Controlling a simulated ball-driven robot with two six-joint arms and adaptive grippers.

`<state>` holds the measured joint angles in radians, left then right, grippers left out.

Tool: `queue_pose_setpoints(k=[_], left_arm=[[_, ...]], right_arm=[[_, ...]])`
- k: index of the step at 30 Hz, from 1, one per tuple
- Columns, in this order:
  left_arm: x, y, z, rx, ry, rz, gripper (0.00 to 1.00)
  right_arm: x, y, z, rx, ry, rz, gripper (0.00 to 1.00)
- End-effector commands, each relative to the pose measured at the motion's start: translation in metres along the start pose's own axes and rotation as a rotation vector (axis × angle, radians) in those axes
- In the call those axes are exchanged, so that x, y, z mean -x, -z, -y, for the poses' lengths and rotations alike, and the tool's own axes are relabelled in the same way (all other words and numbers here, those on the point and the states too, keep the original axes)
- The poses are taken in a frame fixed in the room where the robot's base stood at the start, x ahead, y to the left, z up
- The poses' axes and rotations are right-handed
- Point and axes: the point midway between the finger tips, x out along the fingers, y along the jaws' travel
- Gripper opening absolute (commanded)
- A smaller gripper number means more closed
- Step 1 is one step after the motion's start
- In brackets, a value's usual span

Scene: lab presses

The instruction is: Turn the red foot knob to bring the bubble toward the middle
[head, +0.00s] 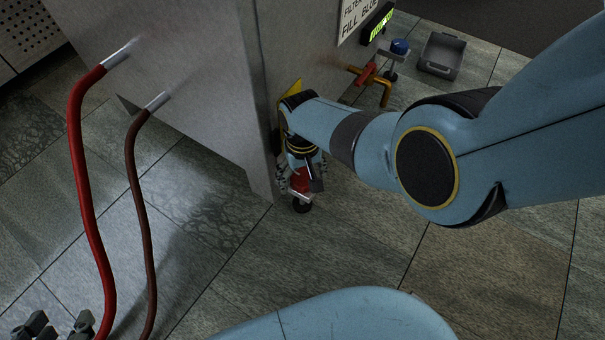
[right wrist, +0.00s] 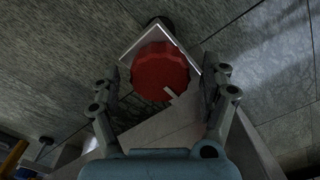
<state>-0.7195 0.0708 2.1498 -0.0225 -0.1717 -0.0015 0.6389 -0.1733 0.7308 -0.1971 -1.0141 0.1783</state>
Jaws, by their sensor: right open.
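The red foot knob (right wrist: 160,72) shows in the right wrist view, round with a ribbed edge and a small pale tab. It sits between the two fingers of my right gripper (right wrist: 162,88), which is open, with gaps on both sides. In the head view the knob (head: 299,181) is low at the cabinet's corner, partly hidden by my right gripper (head: 302,177). My left gripper (head: 60,324) shows at the bottom left, fingers apart and empty, cut off by the frame edge. I make out no bubble in either view.
A grey metal cabinet (head: 190,90) stands over the knob. A red hose (head: 78,150) and a darker hose (head: 139,200) hang from its side. A blue knob (head: 399,46), an orange handle (head: 386,92) and a grey bin (head: 441,55) are further back. The tiled floor (head: 400,270) in front is clear.

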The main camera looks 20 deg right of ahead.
Motion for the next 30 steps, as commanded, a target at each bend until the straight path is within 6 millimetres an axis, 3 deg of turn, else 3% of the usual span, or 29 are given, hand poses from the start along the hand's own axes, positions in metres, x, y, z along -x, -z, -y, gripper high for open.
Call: queue_pose_setpoints(k=[7, 21, 30], left_arm=[[0.000, 0.000, 0.000, 0.000, 0.000, 0.000, 0.40], [0.000, 0.000, 0.000, 0.000, 0.000, 0.000, 0.40], [0.000, 0.000, 0.000, 0.000, 0.000, 0.000, 0.40]], right_arm=[[0.009, 0.000, 0.001, -0.001, 0.001, -0.002, 0.79], [0.069, 0.000, 0.000, 0.000, 0.000, -0.001, 0.79], [0.075, 0.000, 0.000, 0.000, 0.000, 0.001, 0.79]])
